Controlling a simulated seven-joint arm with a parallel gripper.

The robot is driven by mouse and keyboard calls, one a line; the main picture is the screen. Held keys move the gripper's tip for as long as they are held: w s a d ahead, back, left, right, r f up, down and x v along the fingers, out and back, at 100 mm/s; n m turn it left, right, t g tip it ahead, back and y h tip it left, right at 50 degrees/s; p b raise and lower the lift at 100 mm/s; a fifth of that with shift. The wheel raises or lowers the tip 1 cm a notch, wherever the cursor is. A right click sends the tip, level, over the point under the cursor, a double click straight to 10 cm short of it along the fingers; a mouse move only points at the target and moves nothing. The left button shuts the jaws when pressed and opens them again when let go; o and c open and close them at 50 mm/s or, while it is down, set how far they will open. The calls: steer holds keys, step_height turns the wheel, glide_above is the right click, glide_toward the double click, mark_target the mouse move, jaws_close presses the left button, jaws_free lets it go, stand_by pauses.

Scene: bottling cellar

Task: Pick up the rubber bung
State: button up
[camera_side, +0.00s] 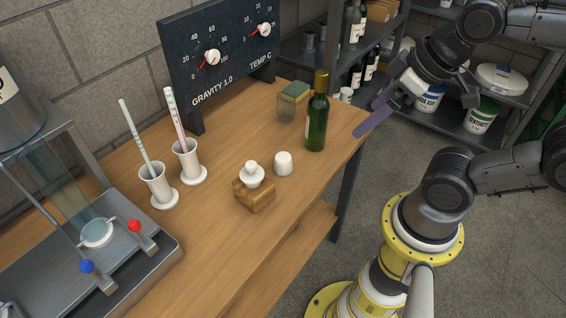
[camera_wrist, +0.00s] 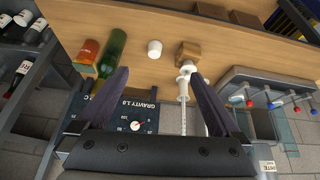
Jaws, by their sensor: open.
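The rubber bung, as I take it, is a small white, slightly tapered plug (camera_side: 283,163) standing on the wooden bench (camera_side: 225,215). In the wrist view the bung (camera_wrist: 154,48) shows beyond and between my fingertips. My gripper (camera_side: 372,118) is open and empty, its purple fingers in the air past the bench's right end, well away from the bung. In the wrist view my gripper (camera_wrist: 160,73) has its fingers spread wide. Nothing hides the bung.
Beside the bung are a wooden block (camera_side: 255,196) bearing a white knobbed piece (camera_side: 252,174) and a green bottle (camera_side: 317,120). A sponge (camera_side: 295,92) sits at a glass behind. Two white cylinders (camera_side: 158,186) (camera_side: 186,160) hold thin rods. A gauge panel (camera_side: 220,50) stands behind.

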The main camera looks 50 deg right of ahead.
steer(key=n, duration=0.2)
steer(key=n+g, duration=0.4)
steer(key=n, duration=1.6)
glide_above(283, 157)
step_height(283, 157, down, 8)
steer(key=shift+g, duration=0.8)
step_height(283, 157, down, 12)
steer(key=shift+d+r, duration=0.15)
steer(key=shift+f, duration=3)
steer(key=c, duration=1.5)
